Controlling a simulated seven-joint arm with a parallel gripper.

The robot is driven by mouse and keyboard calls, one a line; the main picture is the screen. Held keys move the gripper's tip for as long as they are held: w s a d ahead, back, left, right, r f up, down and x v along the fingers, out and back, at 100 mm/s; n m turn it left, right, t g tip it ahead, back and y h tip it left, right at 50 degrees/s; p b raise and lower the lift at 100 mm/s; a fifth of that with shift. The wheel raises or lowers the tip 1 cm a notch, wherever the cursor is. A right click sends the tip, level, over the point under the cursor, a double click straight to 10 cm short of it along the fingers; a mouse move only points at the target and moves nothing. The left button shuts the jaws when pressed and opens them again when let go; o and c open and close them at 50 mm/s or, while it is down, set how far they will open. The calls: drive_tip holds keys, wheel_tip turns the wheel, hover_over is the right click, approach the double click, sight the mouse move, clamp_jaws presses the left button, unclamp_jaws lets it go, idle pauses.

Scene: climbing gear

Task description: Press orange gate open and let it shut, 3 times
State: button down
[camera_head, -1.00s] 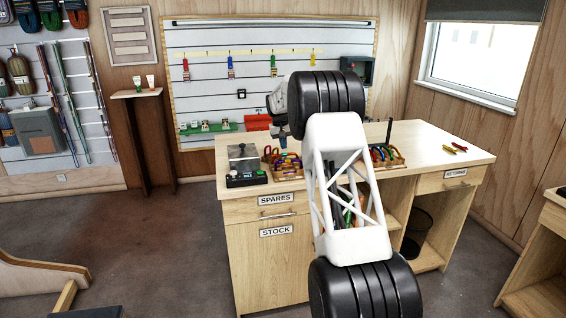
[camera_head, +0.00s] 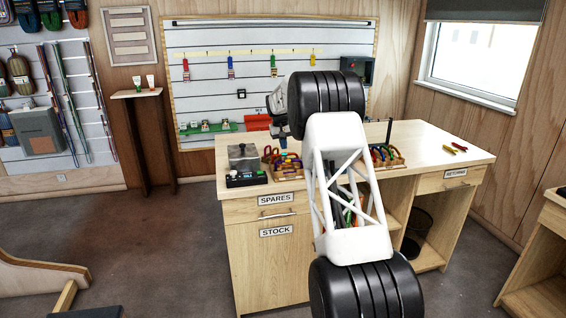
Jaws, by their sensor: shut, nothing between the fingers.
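Several coloured carabiners (camera_head: 288,163) stand in a wooden rack on the workbench, left of my arm. They are small and crowded, and I cannot tell which one has the orange gate. My gripper (camera_head: 283,142) points down just above or behind this rack, and looks shut with nothing held. My wrist and arm hide part of the bench. Whether the gripper touches a carabiner cannot be told from this view.
A second rack of carabiners (camera_head: 384,156) is to the right of my arm. A black and grey device (camera_head: 245,166) sits at the bench's left end. Red and yellow items (camera_head: 456,148) lie on the right. The bench front (camera_head: 262,250) has drawers.

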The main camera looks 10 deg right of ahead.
drive_tip(key=shift+f, duration=1.65)
drive_tip(key=shift+r, duration=3.6)
